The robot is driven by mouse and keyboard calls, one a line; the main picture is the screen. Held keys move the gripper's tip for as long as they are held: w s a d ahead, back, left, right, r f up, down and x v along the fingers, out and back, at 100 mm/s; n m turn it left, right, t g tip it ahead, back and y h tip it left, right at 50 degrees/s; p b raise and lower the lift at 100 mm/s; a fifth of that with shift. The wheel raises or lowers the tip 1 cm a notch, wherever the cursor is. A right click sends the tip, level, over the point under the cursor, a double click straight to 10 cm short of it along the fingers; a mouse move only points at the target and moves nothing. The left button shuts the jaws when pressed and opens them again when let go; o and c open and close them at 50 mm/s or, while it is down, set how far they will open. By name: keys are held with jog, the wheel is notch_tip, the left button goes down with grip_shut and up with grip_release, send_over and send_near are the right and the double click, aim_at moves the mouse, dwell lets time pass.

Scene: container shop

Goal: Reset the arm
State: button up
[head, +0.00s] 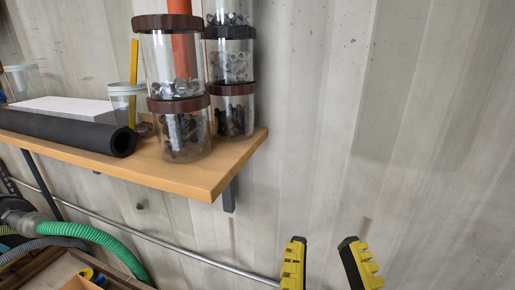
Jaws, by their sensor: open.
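My gripper (327,262) shows at the bottom of the head view, right of centre. Its two black fingers with ridged yellow pads stand apart and point upward in the picture. It is open, with only the pale corrugated wall (420,130) visible between the fingers. It touches nothing that I can see. The rest of my arm is out of the picture.
A wooden shelf (215,172) at upper left holds stacked jars of hardware (184,135), a black roll (60,133) and a clear cup (128,100). Green hoses (95,236) lie at lower left. A metal pipe (190,250) runs below the shelf. The right side is free.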

notch_tip(320, 180, up, 14)
jog(key=p, duration=1.5)
jog(key=shift+w+r, duration=0.25)
jog(key=shift+w, duration=0.1)
notch_tip(320, 180, down, 41)
jog(key=b, duration=4)
jog(key=shift+b, duration=0.35)
